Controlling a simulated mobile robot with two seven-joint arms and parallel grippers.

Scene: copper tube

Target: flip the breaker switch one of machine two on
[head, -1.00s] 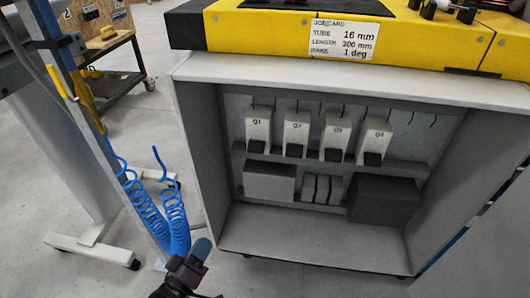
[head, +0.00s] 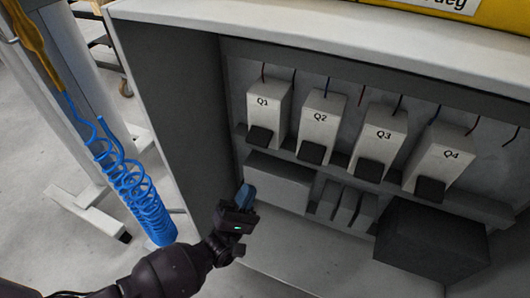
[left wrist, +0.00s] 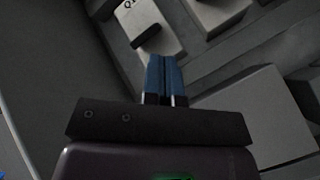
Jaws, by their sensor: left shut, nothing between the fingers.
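The breaker marked Q1 (head: 268,108) is the leftmost of several white breakers in the open grey cabinet. Its dark switch lever (head: 259,136) sits at its lower front. In the left wrist view, Q1 (left wrist: 148,28) is at the top, with its dark lever (left wrist: 146,37) just above and left of my fingertips. My left gripper (head: 246,194) has blue fingertips pressed together and holds nothing. In the head view it is below Q1, at the cabinet's left opening. In the left wrist view the fingers (left wrist: 163,75) point up toward Q1, apart from it. My right gripper is not in view.
Breakers Q2 (head: 320,121), Q3 (head: 379,138) and Q4 (head: 443,158) stand to the right. Below them are a light grey box (head: 279,182), small modules and a dark box (head: 432,238). The cabinet's left wall (head: 180,110) stands close to my left gripper. Blue coiled hose (head: 140,200) hangs at left.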

